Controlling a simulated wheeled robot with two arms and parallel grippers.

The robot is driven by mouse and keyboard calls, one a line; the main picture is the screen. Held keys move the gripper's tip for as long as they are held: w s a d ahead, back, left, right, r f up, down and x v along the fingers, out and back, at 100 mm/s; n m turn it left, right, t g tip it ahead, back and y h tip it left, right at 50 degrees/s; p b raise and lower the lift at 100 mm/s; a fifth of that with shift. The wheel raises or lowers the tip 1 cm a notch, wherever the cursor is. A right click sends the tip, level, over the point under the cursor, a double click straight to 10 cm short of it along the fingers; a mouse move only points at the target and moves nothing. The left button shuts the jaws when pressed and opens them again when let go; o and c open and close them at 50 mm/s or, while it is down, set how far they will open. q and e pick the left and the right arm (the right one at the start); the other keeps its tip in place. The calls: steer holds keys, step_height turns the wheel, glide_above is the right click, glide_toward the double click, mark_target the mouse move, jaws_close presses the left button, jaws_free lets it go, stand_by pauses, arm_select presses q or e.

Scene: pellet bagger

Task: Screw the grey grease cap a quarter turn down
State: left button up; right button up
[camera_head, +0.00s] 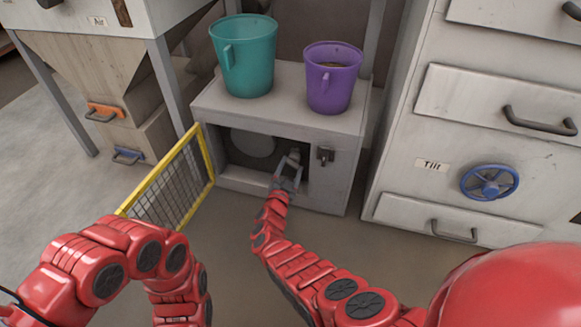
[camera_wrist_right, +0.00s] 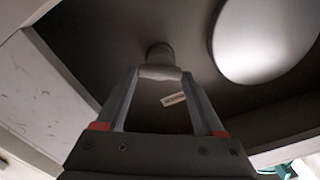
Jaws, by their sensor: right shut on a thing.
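The grey grease cap (camera_wrist_right: 160,54) is a small round knob on the dark back wall inside the machine's opening. My right gripper (camera_wrist_right: 160,73) is shut on it, with the two fingers on either side of its near end. In the head view my right gripper (camera_head: 288,172) reaches into the opening at its right side, and the cap (camera_head: 295,155) is small there. Any turn mark on the cap cannot be made out. My left arm shows at the lower left, but its gripper is not in view.
A pale round disc (camera_head: 252,142) is left of the cap inside the opening. A yellow-framed mesh door (camera_head: 168,187) stands open at left. A teal jug (camera_head: 246,60) and a purple jug (camera_head: 331,82) stand on top. A drawer cabinet with a blue handwheel (camera_head: 489,182) is at right.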

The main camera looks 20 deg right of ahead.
steer(key=m+b, duration=0.1)
steer(key=m, duration=0.1)
steer(key=shift+f+m, duration=0.1)
steer(key=shift+m, duration=0.3)
steer(key=m+b, duration=0.1)
steer(key=m, duration=0.2)
steer(key=shift+f+m+b, duration=0.2)
steer(key=shift+m+b, duration=0.1)
steer(key=shift+b, duration=0.1)
steer(key=shift+m+b, duration=0.6)
steer(key=shift+m, duration=0.6)
arm_select(q)
steer(key=shift+s+d+f+g+h+b, duration=0.15)
steer(key=shift+f+g+h, duration=0.2)
steer(key=shift+f+g, duration=0.35)
steer(key=shift+s+d+f+g+h+b, duration=0.15)
steer(key=shift+f+g+h, duration=0.15)
steer(key=shift+f+g, duration=0.4)
steer(key=shift+s+d+f+g+h+b, duration=0.15)
steer(key=shift+f+g+h, duration=0.3)
steer(key=shift+g, duration=0.45)
arm_select(e)
steer(key=shift+m, duration=1.3)
arm_select(q)
steer(key=shift+w, duration=0.1)
